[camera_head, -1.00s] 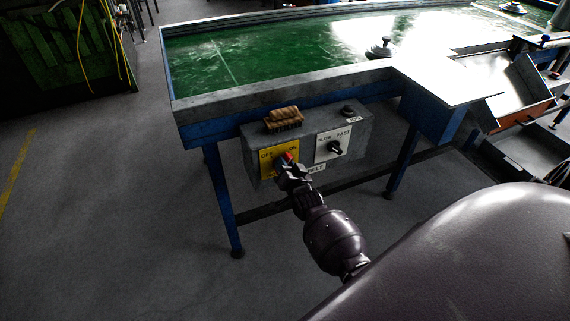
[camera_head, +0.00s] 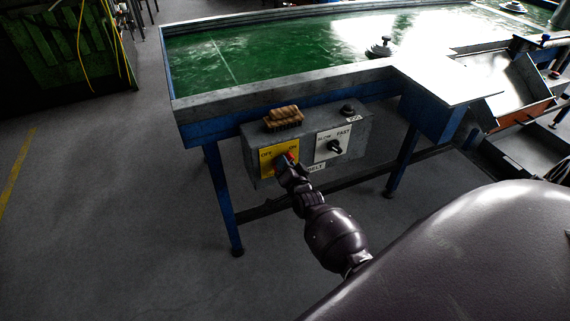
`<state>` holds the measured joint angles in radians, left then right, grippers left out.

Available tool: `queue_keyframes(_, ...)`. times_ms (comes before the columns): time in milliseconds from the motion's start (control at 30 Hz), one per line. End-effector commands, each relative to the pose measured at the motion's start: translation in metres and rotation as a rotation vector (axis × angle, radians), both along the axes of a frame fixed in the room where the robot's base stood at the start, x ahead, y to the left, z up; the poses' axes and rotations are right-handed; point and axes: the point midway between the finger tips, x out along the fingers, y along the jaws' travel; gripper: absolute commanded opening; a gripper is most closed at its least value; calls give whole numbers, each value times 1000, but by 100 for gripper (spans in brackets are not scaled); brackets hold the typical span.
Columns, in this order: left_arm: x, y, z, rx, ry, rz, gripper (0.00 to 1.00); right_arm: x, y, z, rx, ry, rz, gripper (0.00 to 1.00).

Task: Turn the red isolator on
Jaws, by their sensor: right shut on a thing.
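The red isolator (camera_head: 289,155) sits on a yellow plate (camera_head: 266,158) marked OFF and ON, on the front of a grey control box (camera_head: 250,147). Only a small red part of it shows; my gripper hides the rest. The visible red part lies toward the ON side. My right gripper (camera_head: 286,165) is at the isolator, shut on it, with its arm reaching up from below right. My left gripper is not in view.
A white SLOW/FAST plate with a black knob (camera_head: 334,147) is close to the right. A brush (camera_head: 283,118) and a black button (camera_head: 348,110) are on top of the box. The green belt table (camera_head: 270,52) stands above.

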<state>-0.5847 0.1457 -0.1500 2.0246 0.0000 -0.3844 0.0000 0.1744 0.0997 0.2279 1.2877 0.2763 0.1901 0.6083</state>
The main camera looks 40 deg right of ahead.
Motion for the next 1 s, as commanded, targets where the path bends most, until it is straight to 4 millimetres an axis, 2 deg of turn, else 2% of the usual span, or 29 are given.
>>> queue_keyframes(33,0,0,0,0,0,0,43,-1,0,-1,2,3,0,28)
queue_keyframes(167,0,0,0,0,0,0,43,0,0,-1,1,2,-1,48)
queue_keyframes(567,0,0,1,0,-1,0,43,-6,1,0,0,1,-1,49)
queue_keyframes(767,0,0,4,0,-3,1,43,-32,8,1,1,1,-1,49)
queue_keyframes(1000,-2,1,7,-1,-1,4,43,-72,17,0,0,1,-1,49)
